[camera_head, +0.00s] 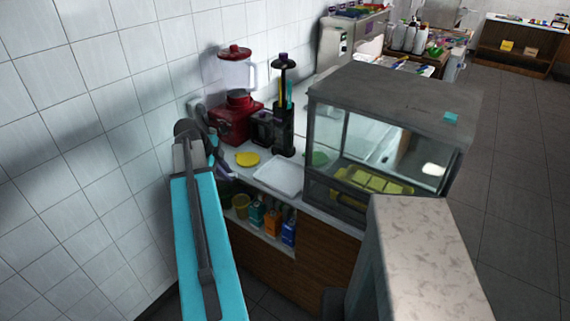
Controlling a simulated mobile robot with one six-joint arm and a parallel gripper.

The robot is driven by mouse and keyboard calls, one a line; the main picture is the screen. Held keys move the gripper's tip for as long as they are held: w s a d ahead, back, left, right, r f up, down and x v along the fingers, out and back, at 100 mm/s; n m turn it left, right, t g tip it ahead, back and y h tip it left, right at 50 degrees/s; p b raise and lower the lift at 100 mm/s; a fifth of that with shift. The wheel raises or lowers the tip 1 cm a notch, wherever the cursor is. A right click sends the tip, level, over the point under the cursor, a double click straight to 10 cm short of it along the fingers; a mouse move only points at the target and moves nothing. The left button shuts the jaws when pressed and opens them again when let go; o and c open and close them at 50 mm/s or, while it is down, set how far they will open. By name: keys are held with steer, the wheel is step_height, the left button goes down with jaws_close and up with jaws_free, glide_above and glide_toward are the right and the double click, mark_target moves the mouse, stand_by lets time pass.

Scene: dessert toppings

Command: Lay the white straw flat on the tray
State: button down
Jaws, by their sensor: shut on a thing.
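The white tray (278,177) lies on the counter between a yellow round item and the glass display case. Its surface looks empty. A black straw holder (283,128) stands just behind the tray, with a yellow straw and a cyan straw upright in it. I cannot make out a white straw. My cyan arm link (205,240) rises along the left side, and parts of my arm beyond it are small and dark beside the counter's left end. I cannot make out my gripper's fingers or anything in them.
A red blender (236,115) stands at the back left of the counter (262,158). The yellow round item (248,158) lies left of the tray. The large glass case (385,140) blocks the right side. Bottles (273,220) stand on the shelf below.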

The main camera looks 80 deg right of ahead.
steer(key=s+d+r+m, duration=0.1)
steer(key=s+d+m, duration=0.1)
steer(key=s, duration=0.8)
steer(key=s+d+r+m+t, duration=0.1)
steer(key=s+d+m, duration=0.2)
steer(key=s, duration=0.7)
steer(key=shift+d+r+m, duration=0.15)
steer(key=shift+r+m, duration=0.2)
steer(key=shift+m, duration=0.15)
steer(key=shift+f+b, duration=0.2)
steer(key=shift+b, duration=0.15)
steer(key=shift+f+b, duration=2.35)
steer(key=shift+f, duration=1.9)
steer(key=c, duration=1.4)
jaws_free()
steer(key=shift+s, duration=0.1)
